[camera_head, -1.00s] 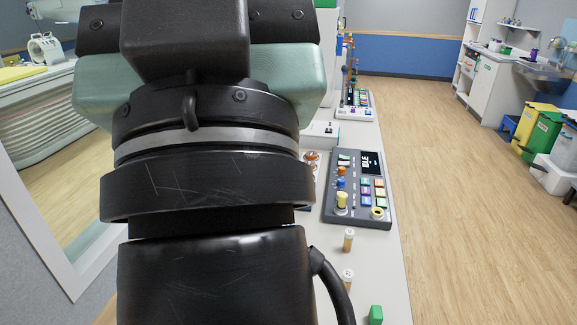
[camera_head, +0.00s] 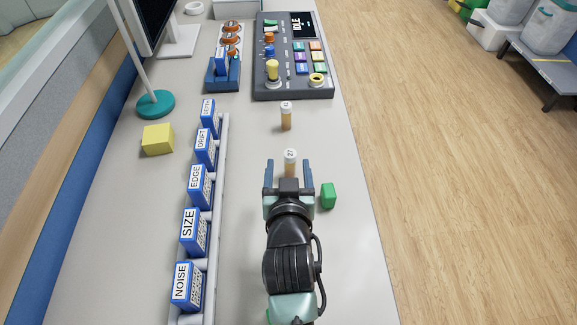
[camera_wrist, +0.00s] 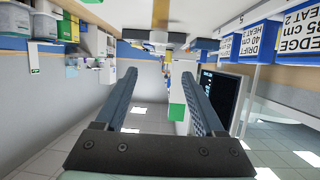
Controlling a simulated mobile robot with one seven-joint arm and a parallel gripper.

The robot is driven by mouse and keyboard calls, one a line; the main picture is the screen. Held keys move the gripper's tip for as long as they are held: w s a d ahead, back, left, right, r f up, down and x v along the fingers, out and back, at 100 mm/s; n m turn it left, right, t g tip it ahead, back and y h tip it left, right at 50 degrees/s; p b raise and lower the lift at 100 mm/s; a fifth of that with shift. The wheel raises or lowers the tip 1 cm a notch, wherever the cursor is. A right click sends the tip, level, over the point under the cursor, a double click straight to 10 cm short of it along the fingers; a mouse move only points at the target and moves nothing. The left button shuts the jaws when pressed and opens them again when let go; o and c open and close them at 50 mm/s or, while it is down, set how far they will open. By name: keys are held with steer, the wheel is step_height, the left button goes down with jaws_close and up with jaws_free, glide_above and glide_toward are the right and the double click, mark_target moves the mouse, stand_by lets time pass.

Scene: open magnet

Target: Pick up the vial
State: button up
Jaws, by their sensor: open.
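Two small vials with tan contents and white caps stand upright on the grey bench. The nearer vial, marked 27 (camera_head: 290,158), shows between and just past my fingertips in the head view. The farther vial (camera_head: 286,117) stands beyond it, close to the grey control panel. My gripper (camera_head: 289,168) is open and empty, pointing away from the camera, one finger on each side of the nearer vial's line. In the wrist view, which is upside down, my gripper (camera_wrist: 158,76) is open and a tan vial (camera_wrist: 160,14) shows at the top centre. The nearer vial's lower part is partly hidden.
A green block (camera_head: 328,196) lies right of my gripper. A rail (camera_head: 217,215) with several blue labelled cards runs along the left. A yellow block (camera_head: 157,139) lies farther left. The control panel (camera_head: 285,88) stands behind the vials. The bench's right edge is near.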

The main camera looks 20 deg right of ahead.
mark_target(290, 149)
steer(key=shift+g, duration=0.3)
steer(key=w+f, duration=0.1)
steer(key=w+d+f, duration=0.1)
steer(key=w+f, duration=0.1)
steer(key=w+d+f+b, duration=0.1)
steer(key=w+f, duration=0.1)
steer(key=shift+b+x, duration=0.4)
steer(key=shift+x, duration=2.8)
steer(key=shift+a, duration=0.15)
steer(key=shift+c, duration=0.2)
jaws_close()
